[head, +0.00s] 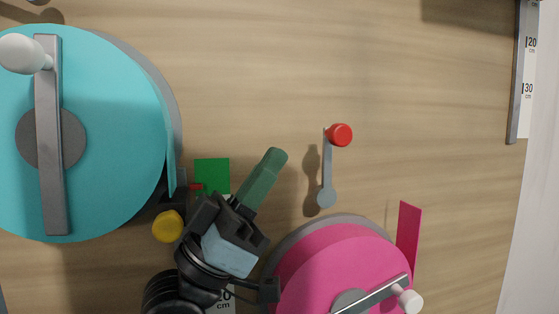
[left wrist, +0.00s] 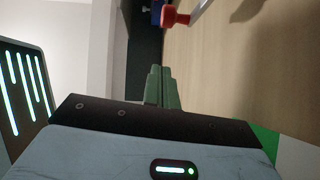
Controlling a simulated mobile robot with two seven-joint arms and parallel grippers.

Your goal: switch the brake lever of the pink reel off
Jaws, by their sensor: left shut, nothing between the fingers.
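The pink reel (head: 320,262) is at the lower right of the head view, with a grey crank and a white knob (head: 410,301). Above it is a grey brake lever (head: 327,165) pointing up, with a red knob (head: 340,134) at its top and a round grey pivot at its bottom. The red knob also shows at the top of the left wrist view (left wrist: 176,17). My left gripper (head: 277,156) has green fingers, shut and empty, left of the lever and apart from it. My right gripper is not in view.
A large turquoise reel (head: 110,130) with a grey crank fills the left. A yellow knob (head: 167,227) and a green patch (head: 212,172) lie beside my left arm. A pink flap (head: 408,235) stands right of the pink reel. A ruler (head: 526,75) is at top right.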

